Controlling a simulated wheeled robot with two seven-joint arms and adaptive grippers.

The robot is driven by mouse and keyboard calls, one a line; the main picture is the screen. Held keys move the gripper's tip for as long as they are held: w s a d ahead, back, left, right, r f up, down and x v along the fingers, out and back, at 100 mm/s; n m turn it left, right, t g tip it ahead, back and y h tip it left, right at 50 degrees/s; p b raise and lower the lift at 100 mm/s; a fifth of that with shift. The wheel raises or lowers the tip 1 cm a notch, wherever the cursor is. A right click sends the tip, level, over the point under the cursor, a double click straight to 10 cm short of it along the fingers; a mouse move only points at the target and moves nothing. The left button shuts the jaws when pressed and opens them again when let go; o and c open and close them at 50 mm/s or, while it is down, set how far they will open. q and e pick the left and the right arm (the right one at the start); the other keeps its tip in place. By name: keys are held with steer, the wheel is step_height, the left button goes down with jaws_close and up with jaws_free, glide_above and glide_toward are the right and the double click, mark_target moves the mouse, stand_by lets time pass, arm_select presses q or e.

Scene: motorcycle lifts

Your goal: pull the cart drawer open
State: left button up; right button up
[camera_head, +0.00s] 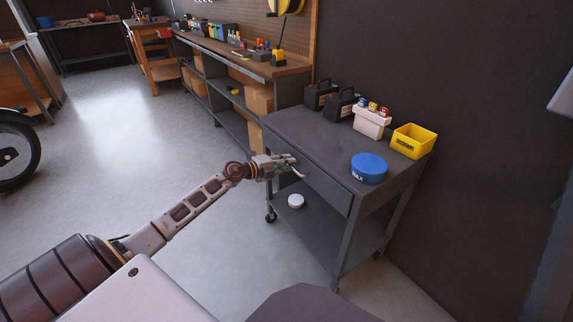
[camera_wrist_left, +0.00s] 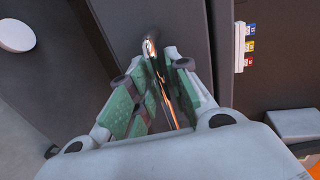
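The grey cart (camera_head: 345,252) stands on casters in the head view, with its drawer (camera_head: 322,190) under the top on the near side. The drawer looks closed, flush with the cart front. My left gripper (camera_head: 291,166) is at the drawer front. In the left wrist view, its green-padded fingers (camera_wrist_left: 160,85) lie on both sides of the shiny metal drawer handle (camera_wrist_left: 152,47) and appear closed on it. The fingers hide part of the handle. My right gripper is not in view.
On the cart top stand black cases (camera_head: 338,103), a white bin (camera_head: 371,122), a yellow bin (camera_head: 413,140) and a blue round tub (camera_head: 368,167). A white round item (camera_head: 295,201) lies on the lower shelf.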

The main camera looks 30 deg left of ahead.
arm_select(q)
jaws_close()
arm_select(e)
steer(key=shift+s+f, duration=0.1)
arm_select(q)
steer(key=shift+s, duration=0.15)
stand_by(0.3)
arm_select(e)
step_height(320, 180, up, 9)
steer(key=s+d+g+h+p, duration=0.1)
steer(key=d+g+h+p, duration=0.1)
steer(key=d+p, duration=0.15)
arm_select(q)
steer(key=f+p+v, duration=0.2)
steer(key=v, duration=0.8)
steer(key=f+p+v, duration=0.2)
steer(key=p+v, duration=0.1)
steer(key=v, duration=0.7)
steer(key=shift+s+a+f, duration=0.2)
steer(key=shift+s+a, duration=0.15)
steer(key=shift+s, duration=0.3)
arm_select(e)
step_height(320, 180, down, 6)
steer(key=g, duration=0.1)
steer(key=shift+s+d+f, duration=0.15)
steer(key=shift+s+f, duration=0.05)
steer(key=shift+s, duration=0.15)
